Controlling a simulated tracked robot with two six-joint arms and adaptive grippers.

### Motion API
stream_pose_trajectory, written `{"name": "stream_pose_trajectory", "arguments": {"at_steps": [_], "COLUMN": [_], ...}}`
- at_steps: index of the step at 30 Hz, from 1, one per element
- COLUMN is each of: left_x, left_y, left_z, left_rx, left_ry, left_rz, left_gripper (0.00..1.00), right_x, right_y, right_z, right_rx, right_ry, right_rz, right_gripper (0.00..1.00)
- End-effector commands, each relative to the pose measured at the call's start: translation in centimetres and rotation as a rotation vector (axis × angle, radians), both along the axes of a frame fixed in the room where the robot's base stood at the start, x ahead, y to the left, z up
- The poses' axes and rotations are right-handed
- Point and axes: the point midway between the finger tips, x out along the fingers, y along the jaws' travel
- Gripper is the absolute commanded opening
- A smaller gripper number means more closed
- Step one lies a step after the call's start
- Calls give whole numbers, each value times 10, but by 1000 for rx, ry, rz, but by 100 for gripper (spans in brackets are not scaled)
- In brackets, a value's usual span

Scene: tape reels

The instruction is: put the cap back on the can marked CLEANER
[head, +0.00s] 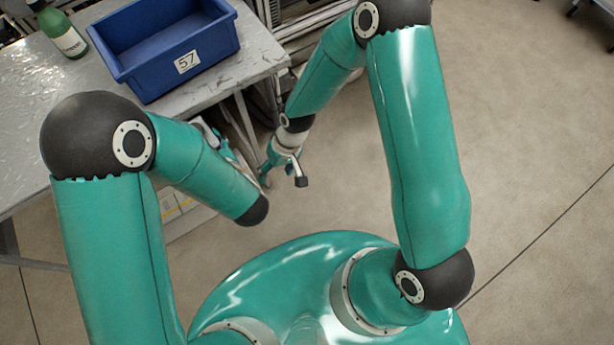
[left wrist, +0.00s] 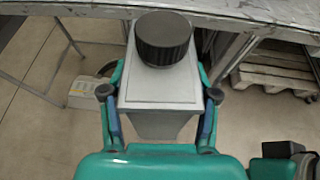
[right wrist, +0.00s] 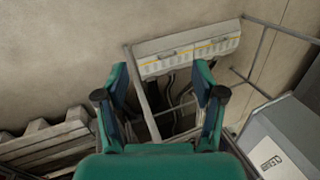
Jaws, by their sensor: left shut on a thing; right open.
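My left gripper (left wrist: 160,95) is shut on a grey rectangular can (left wrist: 162,88), one finger on each side. A round black ribbed cap (left wrist: 163,38) sits on the can's top at the far end; I cannot tell how tightly it sits. No marking shows on the can in this view. In the head view the left gripper is mostly hidden behind my left forearm. My right gripper (right wrist: 161,85) is open and empty; it also shows in the head view (head: 272,172). A grey box-like thing (right wrist: 285,130) with an unreadable label lies right of it, apart from the fingers.
A metal-topped table (head: 30,105) holds a blue bin (head: 165,50) marked 57 and a green bottle (head: 62,30). A slatted wooden pallet (right wrist: 45,140) and a white carton with a yellow stripe (right wrist: 188,50) are low down.

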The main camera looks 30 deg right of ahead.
Motion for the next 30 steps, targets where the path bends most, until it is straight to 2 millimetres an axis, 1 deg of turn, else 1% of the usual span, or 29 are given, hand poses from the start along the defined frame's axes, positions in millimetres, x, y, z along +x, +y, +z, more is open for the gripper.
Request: {"name": "stream_pose_trajectory", "arguments": {"at_steps": [1,3,6,9,12,17,26,29,30], "left_x": [0,0,0,0,0,0,1,4,5], "left_y": [0,0,0,0,0,0,2,17,28], "left_z": [1,1,1,1,1,1,2,4,6], "left_rx": [0,0,0,0,0,0,-1,-1,-2], "left_ry": [-3,-3,-3,-3,-3,-3,-6,-9,-10], "left_rz": [0,0,0,0,0,0,10,71,116], "left_gripper": [0,0,0,0,0,0,0,0,0], "right_x": [-21,-43,-70,-89,-101,-107,-106,-106,-106], "right_y": [-7,-15,-24,-31,-36,-37,-37,-37,-37], "right_z": [-12,-23,-32,-36,-38,-38,-38,-38,-38], "right_rx": [13,25,31,28,22,19,19,19,19], "right_ry": [11,6,-2,-10,-16,-21,-22,-22,-22], "right_rz": [-32,-74,-124,-159,-182,-192,-192,-192,-192], "right_gripper": [69,69,69,69,69,69,69,69,69]}}
